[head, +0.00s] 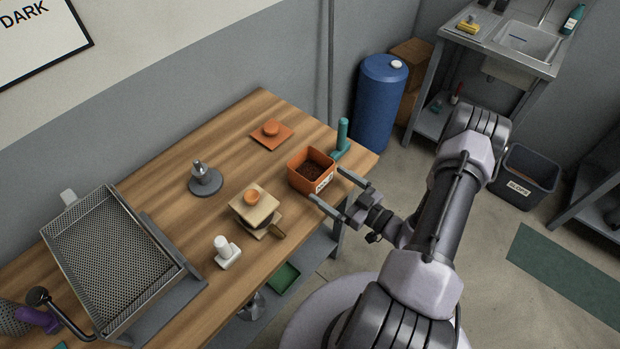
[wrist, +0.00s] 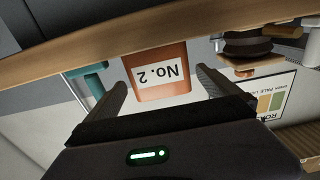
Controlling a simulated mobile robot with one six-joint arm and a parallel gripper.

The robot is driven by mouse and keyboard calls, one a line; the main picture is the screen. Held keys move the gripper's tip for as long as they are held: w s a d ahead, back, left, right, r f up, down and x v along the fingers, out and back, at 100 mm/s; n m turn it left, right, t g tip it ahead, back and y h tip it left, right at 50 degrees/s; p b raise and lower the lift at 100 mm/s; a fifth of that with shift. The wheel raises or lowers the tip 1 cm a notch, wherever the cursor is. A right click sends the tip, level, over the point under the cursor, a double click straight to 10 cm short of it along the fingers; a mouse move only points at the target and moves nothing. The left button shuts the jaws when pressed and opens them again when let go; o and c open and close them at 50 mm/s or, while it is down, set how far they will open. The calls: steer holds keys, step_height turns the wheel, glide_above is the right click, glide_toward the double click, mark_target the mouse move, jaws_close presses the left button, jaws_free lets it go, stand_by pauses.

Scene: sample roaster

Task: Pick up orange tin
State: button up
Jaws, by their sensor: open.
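The orange tin (head: 299,178) is an open, square tin with dark brown contents, standing upright near the right end of the wooden table (head: 190,275). Its white label reads "No. 2" and appears upside down in the wrist view, where the tin (wrist: 145,91) lies between my finger lines. My gripper (head: 328,183) is open and empty at the tin's front, with a fingertip toward each side of the label face. The wrist view also shows my gripper (wrist: 161,83). I cannot tell whether the fingertips reach past the front face.
A teal-handled tool (head: 342,137) stands just behind and right of the tin. An orange lidded piece (head: 271,130) lies behind it. A blue barrel (head: 379,100) stands beyond the table.

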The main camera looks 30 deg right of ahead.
mark_target(298, 163)
steer(key=b+x, duration=0.2)
steer(key=x, duration=0.6)
steer(key=shift+d, duration=0.1)
steer(key=c, duration=1.3)
